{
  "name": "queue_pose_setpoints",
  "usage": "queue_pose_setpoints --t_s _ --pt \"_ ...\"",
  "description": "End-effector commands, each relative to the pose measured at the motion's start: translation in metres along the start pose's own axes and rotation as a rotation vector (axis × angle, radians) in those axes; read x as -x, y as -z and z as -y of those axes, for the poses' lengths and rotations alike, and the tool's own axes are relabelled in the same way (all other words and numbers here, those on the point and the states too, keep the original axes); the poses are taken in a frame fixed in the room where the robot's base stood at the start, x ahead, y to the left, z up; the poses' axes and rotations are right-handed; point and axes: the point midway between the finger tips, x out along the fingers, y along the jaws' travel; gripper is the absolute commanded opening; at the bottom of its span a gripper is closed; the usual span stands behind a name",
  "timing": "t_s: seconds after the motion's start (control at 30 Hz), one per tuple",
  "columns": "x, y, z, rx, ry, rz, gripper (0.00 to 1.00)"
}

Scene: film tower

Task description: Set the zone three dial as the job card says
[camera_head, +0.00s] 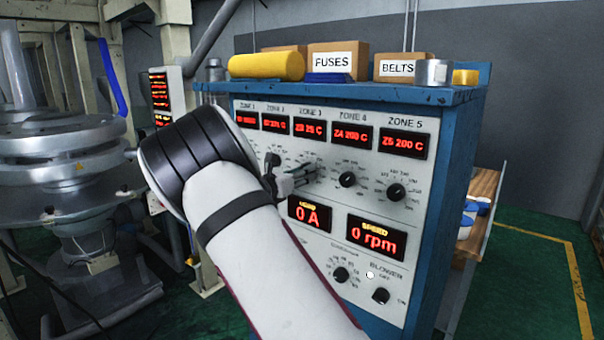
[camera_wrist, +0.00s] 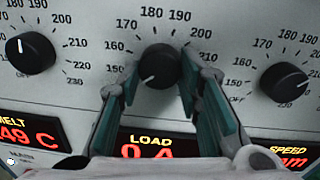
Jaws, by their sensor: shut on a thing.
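My gripper (camera_head: 298,176) reaches the control panel (camera_head: 322,262) under the zone 3 column in the head view. In the wrist view my gripper (camera_wrist: 160,85) has its two fingers on either side of the black zone three dial (camera_wrist: 159,62), shut on it. The dial's white pointer aims to the lower left, near the OFF end. Its scale shows 150 through 190 and higher numbers. The zone 3 readout (camera_head: 308,128) seems to read Z3 25 C. My gripper mostly hides this dial in the head view. I cannot make out a job card.
Neighbouring dials stand close on both sides: a left dial (camera_wrist: 32,53) and a right dial (camera_wrist: 284,82). The zone 4 readout (camera_head: 352,136) and zone 5 readout (camera_head: 405,142) show 200 C. Boxes and a yellow roll (camera_head: 266,66) sit on the cabinet top.

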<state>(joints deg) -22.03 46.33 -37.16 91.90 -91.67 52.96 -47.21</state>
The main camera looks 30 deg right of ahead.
Motion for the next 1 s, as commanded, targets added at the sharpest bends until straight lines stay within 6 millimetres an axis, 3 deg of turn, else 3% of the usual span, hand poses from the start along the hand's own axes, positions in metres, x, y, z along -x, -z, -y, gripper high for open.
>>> queue_pose_setpoints --t_s 1.0 --pt "0.0005 0.0 -0.0006 -0.919 0.007 0.034 0.05"
